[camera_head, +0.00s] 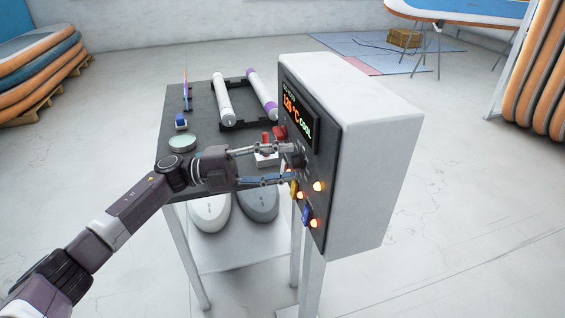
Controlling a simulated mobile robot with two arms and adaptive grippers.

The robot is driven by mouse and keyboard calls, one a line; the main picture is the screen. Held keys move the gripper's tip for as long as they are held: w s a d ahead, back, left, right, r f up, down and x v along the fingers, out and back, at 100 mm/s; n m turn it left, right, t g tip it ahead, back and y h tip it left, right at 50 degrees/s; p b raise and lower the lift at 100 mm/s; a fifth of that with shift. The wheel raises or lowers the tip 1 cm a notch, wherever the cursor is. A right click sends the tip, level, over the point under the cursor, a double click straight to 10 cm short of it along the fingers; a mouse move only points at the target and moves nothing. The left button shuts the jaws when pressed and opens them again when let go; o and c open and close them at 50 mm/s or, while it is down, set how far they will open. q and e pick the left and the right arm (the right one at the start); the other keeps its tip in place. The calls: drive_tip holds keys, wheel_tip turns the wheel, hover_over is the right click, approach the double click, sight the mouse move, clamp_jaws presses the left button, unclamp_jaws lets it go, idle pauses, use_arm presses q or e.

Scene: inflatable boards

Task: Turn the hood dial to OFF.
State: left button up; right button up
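A control box (372,165) stands at the table's right side, with a dark front panel facing left. Its screen (298,112) shows a temperature in orange and the word COOL in green. A dark round knob (298,156), which looks like the hood dial, sits below the screen; its pointer and labels are too small to read. My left gripper (289,164) reaches in from the left with its two fingers spread apart. The upper fingertip overlaps the knob in the picture; I cannot tell whether it touches. My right gripper is not in view.
Below the knob are a yellow switch (294,190), a blue switch (305,214) and orange lights. Open floor surrounds the table.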

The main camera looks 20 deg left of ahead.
use_arm(q)
drive_tip(key=v, duration=1.2)
idle(0.3)
